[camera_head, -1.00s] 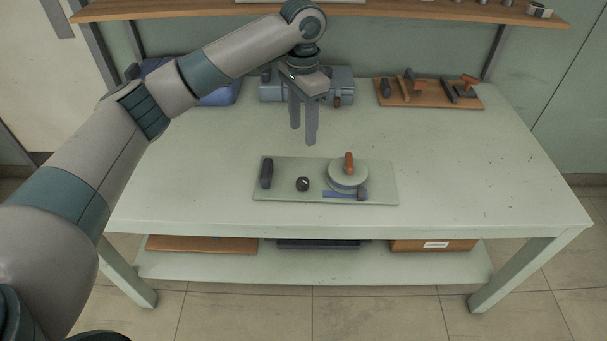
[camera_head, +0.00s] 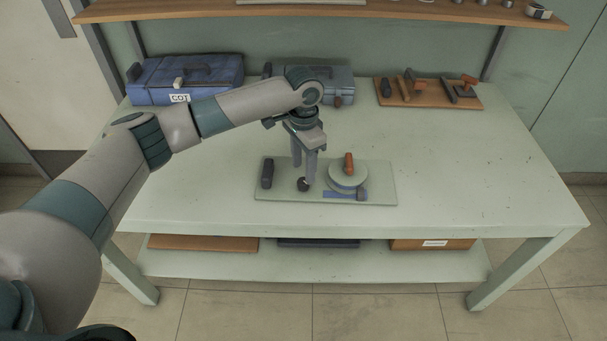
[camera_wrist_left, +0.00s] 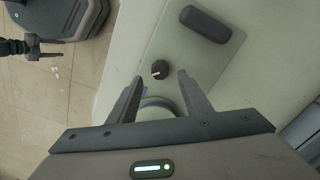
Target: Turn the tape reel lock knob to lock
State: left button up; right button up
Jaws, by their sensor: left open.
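A pale green panel (camera_head: 383,192) lies on the workbench. It carries a small black knob (camera_head: 304,185) with a pale mark, a dark bar handle (camera_head: 267,174), and a round pale disc (camera_head: 346,178) with an orange lever (camera_head: 349,163). My left gripper (camera_head: 304,173) is open and points down over the small knob. In the left wrist view the knob (camera_wrist_left: 159,69) shows between and slightly beyond the fingertips (camera_wrist_left: 160,76); I see no contact. The disc is partly hidden behind the gripper there. A dark arm-like part of mine shows at that view's left.
A blue strip with a dark block (camera_head: 345,195) lies along the disc's front edge. Behind stand a blue case (camera_head: 215,72), a grey-blue case (camera_head: 335,83) and a wooden board with tools (camera_head: 425,101). The bench right of the panel is clear.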

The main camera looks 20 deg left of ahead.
aim_at(304, 181)
pick_arm(q)
jog(key=shift+f, duration=2.2)
pick_arm(e)
jog(key=shift+s+d+f+g, duration=0.15)
jog(key=shift+s+d+f, duration=0.1)
jog(key=shift+s, duration=0.3)
jog(key=shift+s+d+f+g, duration=0.15)
jog(key=shift+s+d, duration=0.05)
jog(key=shift+s, duration=0.3)
pick_arm(q)
jog(key=c, duration=1.1)
pick_arm(e)
jog(key=shift+w+r, duration=0.2)
jog(key=shift+w, duration=0.1)
